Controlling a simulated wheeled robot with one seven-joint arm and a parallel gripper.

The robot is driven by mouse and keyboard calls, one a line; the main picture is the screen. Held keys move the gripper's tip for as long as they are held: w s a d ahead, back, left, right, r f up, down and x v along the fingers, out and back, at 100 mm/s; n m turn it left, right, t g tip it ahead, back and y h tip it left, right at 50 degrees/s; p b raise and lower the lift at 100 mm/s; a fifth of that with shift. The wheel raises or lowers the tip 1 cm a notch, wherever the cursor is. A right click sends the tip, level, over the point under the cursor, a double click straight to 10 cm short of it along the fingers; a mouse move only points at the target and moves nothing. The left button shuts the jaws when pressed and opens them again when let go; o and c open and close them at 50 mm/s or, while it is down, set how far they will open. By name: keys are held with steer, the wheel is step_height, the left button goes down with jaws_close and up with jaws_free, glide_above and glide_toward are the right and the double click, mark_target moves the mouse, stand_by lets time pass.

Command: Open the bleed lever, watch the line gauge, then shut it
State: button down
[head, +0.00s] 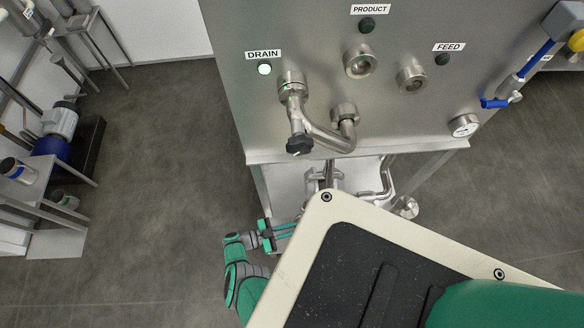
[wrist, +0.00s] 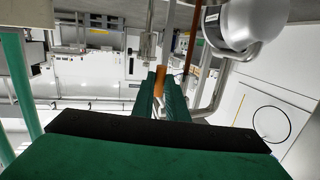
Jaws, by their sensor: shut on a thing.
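My gripper (head: 290,229) is low at the front of the steel panel, under its bottom edge. In the wrist view my green fingers (wrist: 160,100) are closed around an orange handle (wrist: 160,78), which looks like the bleed lever. Its angle and body are not clear, and it cannot be made out in the head view. The line gauge (head: 465,125) is a small round white dial at the panel's lower right. Its needle is too small to read.
A bent pipe (head: 321,136) joins the drain port to a lower port. The drain lamp (head: 264,69) glows; the product lamp (head: 367,26) and feed lamp (head: 442,59) are dark. A blue lever (head: 494,103) is at right.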

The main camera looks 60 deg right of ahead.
steer(key=shift+s, duration=0.1)
stand_by(0.3)
steer(key=c, duration=1.7)
jaws_free()
steer(key=shift+c, duration=0.2)
